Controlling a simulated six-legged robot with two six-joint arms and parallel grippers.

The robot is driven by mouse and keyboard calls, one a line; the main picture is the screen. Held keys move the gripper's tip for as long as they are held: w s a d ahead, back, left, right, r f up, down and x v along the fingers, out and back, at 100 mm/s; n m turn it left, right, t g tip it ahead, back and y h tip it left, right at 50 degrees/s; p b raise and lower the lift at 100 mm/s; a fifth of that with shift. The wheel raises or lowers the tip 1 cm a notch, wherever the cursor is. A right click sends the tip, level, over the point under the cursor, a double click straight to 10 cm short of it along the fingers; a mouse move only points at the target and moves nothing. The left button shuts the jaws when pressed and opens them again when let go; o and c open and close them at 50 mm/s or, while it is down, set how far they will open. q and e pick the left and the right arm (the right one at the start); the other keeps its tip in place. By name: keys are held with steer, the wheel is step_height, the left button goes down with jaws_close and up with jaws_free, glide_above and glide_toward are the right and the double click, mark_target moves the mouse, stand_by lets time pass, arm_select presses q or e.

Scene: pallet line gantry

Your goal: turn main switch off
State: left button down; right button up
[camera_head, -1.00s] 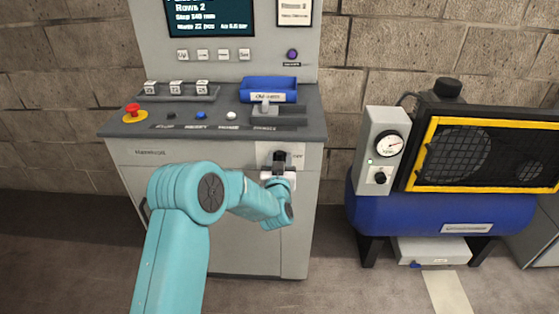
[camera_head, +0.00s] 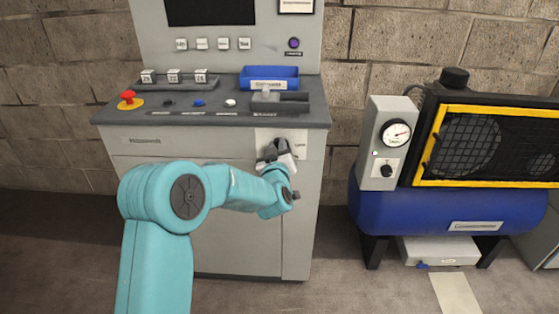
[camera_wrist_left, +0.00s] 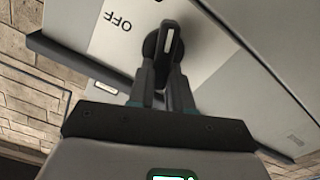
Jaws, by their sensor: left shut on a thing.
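The main switch is a black rotary knob with a white mark, on a light plate on the front of the grey control cabinet (camera_head: 215,215). In the left wrist view the switch (camera_wrist_left: 169,38) sits between my fingertips, beside the printed word OFF (camera_wrist_left: 117,21). My left gripper (camera_head: 276,152) is shut on its handle, and the gripper also shows in the left wrist view (camera_wrist_left: 165,70). In the head view the switch is mostly hidden by my gripper. The cabinet's screen (camera_head: 210,12) is dark. My right gripper is out of view.
A red emergency button (camera_head: 128,97), a blue tray (camera_head: 269,78) and small buttons are on the console top. A blue compressor (camera_head: 450,205) with a gauge (camera_head: 396,133) stands to the right. Bare floor lies between cabinet and compressor.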

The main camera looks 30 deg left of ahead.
arm_select(q)
steer(key=shift+s+a+f+n+b, duration=0.15)
steer(key=shift+f+n+b, duration=0.1)
steer(key=shift+n+b, duration=2.25)
steer(key=shift+a+f+n+b, duration=0.25)
steer(key=shift+n+b, duration=1.65)
steer(key=shift+b, duration=1.15)
steer(key=shift+s+a+f+n+b, duration=0.1)
steer(key=shift+f+n+b, duration=0.2)
steer(key=shift+n+b, duration=2.2)
steer(key=shift+b, duration=0.3)
steer(key=c, duration=1)
jaws_free()
steer(key=shift+c, duration=0.2)
steer(key=p+v, duration=0.1)
steer(key=v, duration=1.5)
steer(key=shift+s, duration=0.2)
